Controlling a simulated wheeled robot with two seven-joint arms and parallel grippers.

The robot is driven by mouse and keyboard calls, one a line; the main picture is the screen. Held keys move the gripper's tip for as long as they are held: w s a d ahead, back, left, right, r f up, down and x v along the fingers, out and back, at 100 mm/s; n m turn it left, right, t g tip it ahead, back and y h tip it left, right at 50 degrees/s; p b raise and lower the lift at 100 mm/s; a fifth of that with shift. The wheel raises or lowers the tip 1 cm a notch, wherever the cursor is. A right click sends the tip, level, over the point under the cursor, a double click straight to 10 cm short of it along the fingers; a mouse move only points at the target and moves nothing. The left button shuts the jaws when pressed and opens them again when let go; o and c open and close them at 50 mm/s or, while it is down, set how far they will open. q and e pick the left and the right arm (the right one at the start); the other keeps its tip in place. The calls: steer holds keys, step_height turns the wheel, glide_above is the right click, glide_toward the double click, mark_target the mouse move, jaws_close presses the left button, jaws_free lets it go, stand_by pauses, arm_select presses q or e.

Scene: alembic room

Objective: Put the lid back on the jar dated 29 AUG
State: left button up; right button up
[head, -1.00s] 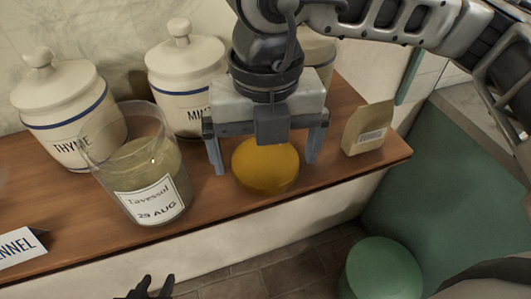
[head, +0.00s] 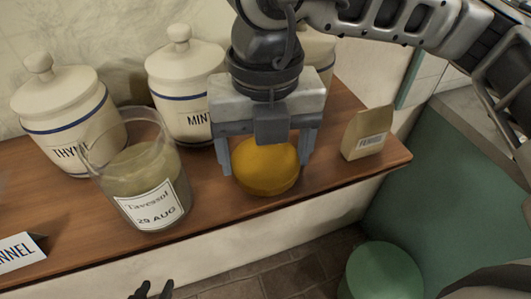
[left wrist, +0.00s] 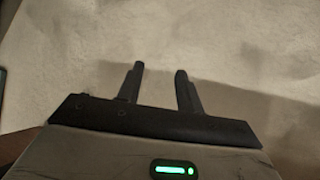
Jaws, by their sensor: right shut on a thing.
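The glass jar (head: 112,164) labelled "Tavessol 29 AUG" stands upright and open-topped on the wooden shelf, with a greenish-grey filling. A round yellow-orange thing (head: 266,167), which looks like the lid, rests on or just above the shelf to the right of the jar. My right gripper (head: 267,158) points down over it and is shut on its sides. My left gripper (head: 153,290) shows only as dark fingertips at the bottom edge, below the shelf front. In the left wrist view, its fingers (left wrist: 160,78) are apart and empty, facing a pale wall.
The THYME canister (head: 60,110) and MINT canister (head: 185,85) stand behind the jar; another canister is partly hidden behind my right arm. A paper packet (head: 367,133) stands at the shelf's right end. A FENNEL card (head: 15,252) lies at front left. A green stool (head: 384,272) is below.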

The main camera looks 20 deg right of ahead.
step_height(320, 180, up, 3)
steer(key=shift+s+a+f, duration=0.1)
steer(key=shift+a+f, duration=0.05)
steer(key=shift+f, duration=0.05)
steer(key=s+a+r+b, duration=0.2)
steer(key=s+a+r, duration=0.6)
steer(key=s, duration=0.3)
steer(key=shift+s+r, duration=0.15)
steer(key=shift+r, duration=0.6)
